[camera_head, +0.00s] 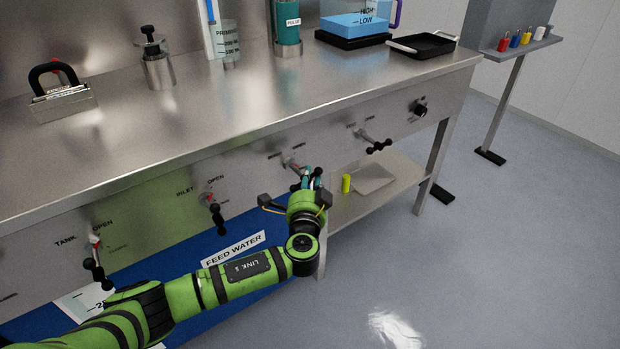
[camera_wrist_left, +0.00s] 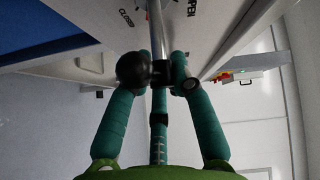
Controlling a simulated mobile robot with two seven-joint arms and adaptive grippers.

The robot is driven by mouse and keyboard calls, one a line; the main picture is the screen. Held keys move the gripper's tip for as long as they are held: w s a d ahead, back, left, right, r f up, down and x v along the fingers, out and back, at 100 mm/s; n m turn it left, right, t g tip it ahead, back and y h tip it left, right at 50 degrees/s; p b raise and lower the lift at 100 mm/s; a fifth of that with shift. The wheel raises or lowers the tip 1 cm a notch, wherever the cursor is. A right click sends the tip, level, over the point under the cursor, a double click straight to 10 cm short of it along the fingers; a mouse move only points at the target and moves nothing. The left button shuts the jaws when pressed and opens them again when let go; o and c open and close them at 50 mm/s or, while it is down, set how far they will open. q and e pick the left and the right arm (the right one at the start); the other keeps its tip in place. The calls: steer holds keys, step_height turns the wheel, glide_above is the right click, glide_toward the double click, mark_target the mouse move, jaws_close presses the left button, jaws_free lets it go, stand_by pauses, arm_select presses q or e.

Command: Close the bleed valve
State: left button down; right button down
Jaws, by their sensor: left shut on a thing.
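My left gripper (camera_head: 310,175) reaches up to a valve on the bench's front panel, third from the left. Its label is too small to read in the head view. In the left wrist view, my left gripper (camera_wrist_left: 159,72) has its green fingers closed around the valve handle, with a black ball knob (camera_wrist_left: 133,70) at the left finger. The metal bar of the valve (camera_wrist_left: 157,35) runs up between the fingers. The words CLOSED and OPEN show on the panel on either side. The fingers partly hide the handle in the head view. My right gripper is not in view.
Other valves sit along the panel: the tank valve (camera_head: 95,262), the inlet valve (camera_head: 216,215) and one to the right (camera_head: 375,141). A black knob (camera_head: 418,108) is farther right. A lower shelf (camera_head: 400,166) holds a yellow cylinder (camera_head: 346,183). The floor in front is clear.

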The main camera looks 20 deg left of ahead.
arm_select(q)
steer(key=shift+a+r, duration=0.1)
steer(key=shift+a, duration=0.05)
stand_by(0.4)
steer(key=c, duration=1.1)
jaws_free()
steer(key=shift+s, duration=0.15)
steer(key=v, duration=1.1)
steer(key=shift+s, duration=0.3)
